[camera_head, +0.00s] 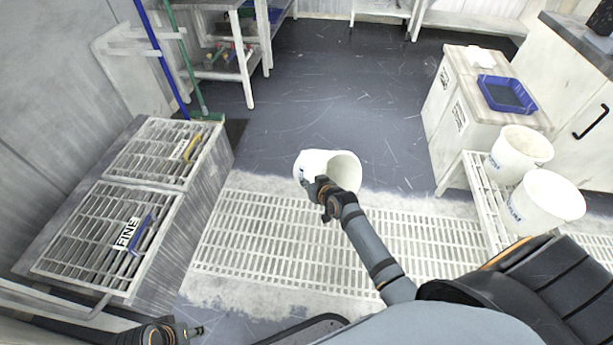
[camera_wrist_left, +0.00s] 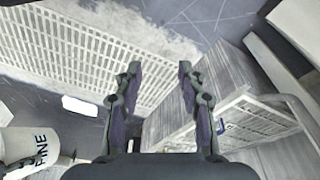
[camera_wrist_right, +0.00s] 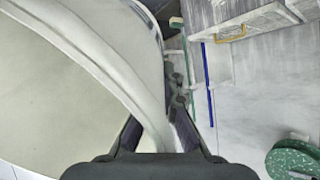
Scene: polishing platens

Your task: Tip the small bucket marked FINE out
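A small white bucket (camera_head: 312,162) is held above the floor grating, tilted with its mouth toward the right in the head view. My right gripper (camera_head: 325,190) is shut on its rim wall; the right wrist view shows the wall (camera_wrist_right: 125,60) between the fingers (camera_wrist_right: 158,135). No contents are visible in the part of its inside that shows. The left wrist view shows a bucket marked FINE (camera_wrist_left: 20,145) at lower left, apparently this one. My left gripper (camera_wrist_left: 160,75) is open and empty, low at the left in the head view (camera_head: 192,332).
A slatted bench (camera_head: 205,165) stands at left, with a FINE plate (camera_head: 127,233) and blue handle on its near section. Pale floor grating (camera_head: 260,235) lies below the bucket. Two white buckets (camera_head: 545,203) (camera_head: 522,150) stand on a right-hand rack; a blue tray (camera_head: 507,95) is behind.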

